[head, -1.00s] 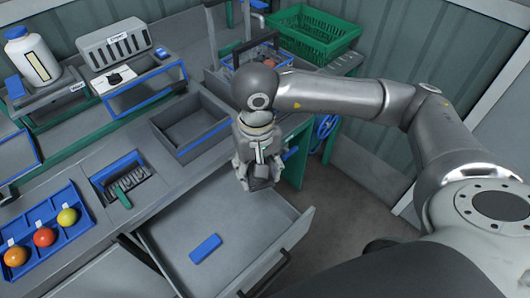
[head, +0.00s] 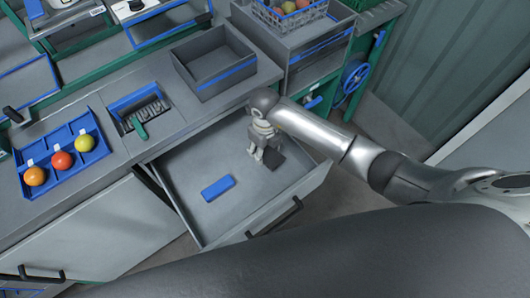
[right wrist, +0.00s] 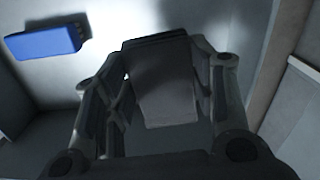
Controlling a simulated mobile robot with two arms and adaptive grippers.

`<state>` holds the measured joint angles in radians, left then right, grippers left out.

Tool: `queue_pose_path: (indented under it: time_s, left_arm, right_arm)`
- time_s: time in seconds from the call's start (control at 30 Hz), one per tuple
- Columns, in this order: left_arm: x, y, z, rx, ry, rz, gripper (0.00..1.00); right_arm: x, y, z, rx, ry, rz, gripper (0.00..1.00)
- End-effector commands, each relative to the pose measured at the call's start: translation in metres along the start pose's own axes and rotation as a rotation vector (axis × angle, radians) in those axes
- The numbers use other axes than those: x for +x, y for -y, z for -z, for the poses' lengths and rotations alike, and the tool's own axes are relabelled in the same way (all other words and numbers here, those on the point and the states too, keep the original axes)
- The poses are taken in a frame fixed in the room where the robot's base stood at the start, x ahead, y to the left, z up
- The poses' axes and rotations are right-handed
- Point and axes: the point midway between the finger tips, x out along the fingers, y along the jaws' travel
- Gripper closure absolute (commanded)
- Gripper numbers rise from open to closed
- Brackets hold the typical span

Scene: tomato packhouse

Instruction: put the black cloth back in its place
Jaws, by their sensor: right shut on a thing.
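The black cloth (head: 274,158) is a small dark folded piece at my right gripper (head: 264,156), low in the open drawer's right part. In the right wrist view the cloth (right wrist: 162,82) sits between the fingers of the right gripper (right wrist: 165,100), which is shut on it. Whether the cloth touches the drawer floor I cannot tell. The open grey drawer (head: 195,221) also holds a blue block-like item (head: 217,188), apart from the cloth and to its left; it also shows in the right wrist view (right wrist: 45,40). My left gripper is not in view.
On the bench above the drawer are an empty grey bin (head: 213,62), a recess with a green-handled brush (head: 140,125) and a blue tray (head: 64,178) with coloured balls. A wire basket (head: 300,18) stands behind.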

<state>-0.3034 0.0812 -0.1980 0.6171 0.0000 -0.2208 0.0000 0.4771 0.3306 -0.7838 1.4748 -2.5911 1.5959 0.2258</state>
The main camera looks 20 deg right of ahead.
Motion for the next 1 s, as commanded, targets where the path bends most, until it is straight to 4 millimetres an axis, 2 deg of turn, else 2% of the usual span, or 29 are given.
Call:
queue_pose_path:
  time_s: [0.13,0.37,1.0]
  left_arm:
    - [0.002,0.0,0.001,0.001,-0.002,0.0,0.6]
    - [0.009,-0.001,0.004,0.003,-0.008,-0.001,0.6]
    - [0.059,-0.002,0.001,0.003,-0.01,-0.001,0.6]
  right_arm:
    - [0.014,-0.003,0.005,0.099,0.001,0.001,0.68]
    - [0.024,-0.003,0.005,0.118,0.003,0.002,0.68]
    - [0.084,-0.003,0.006,0.113,0.001,0.003,0.68]
